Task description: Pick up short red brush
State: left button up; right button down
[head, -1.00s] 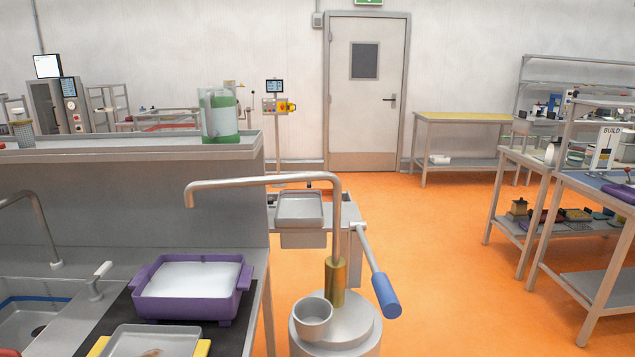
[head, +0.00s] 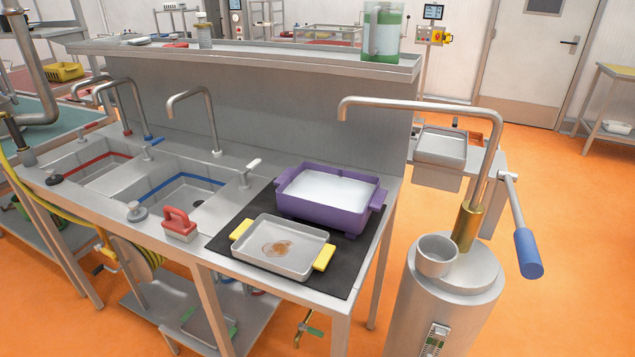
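A short red brush (head: 179,222) with a looped red handle and a pale block of bristles below stands on the front edge of the steel sink counter (head: 225,240). It sits just left of the black mat (head: 226,233) and in front of the blue-lined sink (head: 185,195). Nothing covers it. Neither of my grippers is in the head view.
A grey tray with yellow handles (head: 283,246) and a brown stain lies on the mat. A purple tub (head: 318,215) of white contents stands behind it. A grey stopper (head: 137,211) sits left of the brush. A cylindrical pump (head: 445,300) stands beyond the counter's right end.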

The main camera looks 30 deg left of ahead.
aim_at(181, 228)
jog(key=u, duration=0.4)
jog(key=j+u, duration=0.1)
jog(key=u, duration=0.3)
jog(key=j+u, duration=0.1)
jog(key=u, duration=0.65)
jog(key=j, duration=0.1)
